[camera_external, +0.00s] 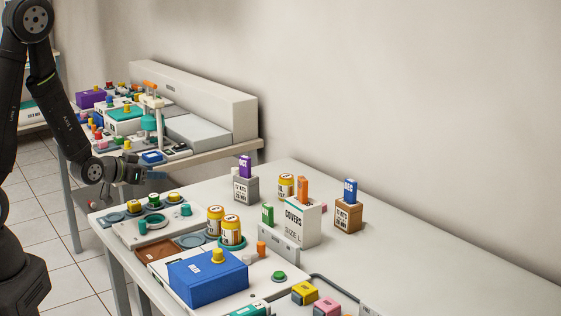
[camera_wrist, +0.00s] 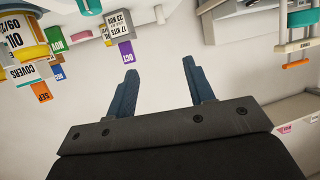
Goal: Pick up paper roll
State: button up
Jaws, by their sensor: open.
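I cannot clearly make out a paper roll in either view. My gripper (camera_external: 155,175) is at the left in the external view, above the gap between the two tables, near the back left corner of the front table. In the wrist view, my gripper (camera_wrist: 157,75) shows two blue fingers spread apart with nothing between them. The wall lies beyond the fingers. The wrist picture appears upside down.
The front table (camera_external: 440,268) holds a blue box (camera_external: 208,280), a white COVERS box (camera_external: 303,222) and yellow-labelled jars (camera_external: 232,230). A purple OCT tag (camera_external: 245,166) stands in a grey block. The back table (camera_external: 225,152) holds a long white unit (camera_external: 205,100) and crowded small items.

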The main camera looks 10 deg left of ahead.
jog(key=w+d+f+g+y, duration=0.1)
jog(key=w+d+f+g, duration=0.1)
jog(key=w+d, duration=0.5)
jog(key=m+g+y, duration=0.2)
jog(key=g+y, duration=0.1)
jog(key=g, duration=0.3)
send_near(233, 169)
jog(key=shift+g+y, duration=0.3)
jog(key=x, duration=0.4)
jog(key=d+x, duration=0.1)
jog(key=x, duration=0.1)
jog(key=shift+w+r, duration=0.15)
jog(key=shift+w, duration=0.25)
jog(key=shift+a+x, duration=0.1)
jog(key=shift+x, duration=1.25)
jog(key=shift+a+x, duration=0.15)
jog(key=shift+x, duration=1.15)
jog(key=c, duration=1.1)
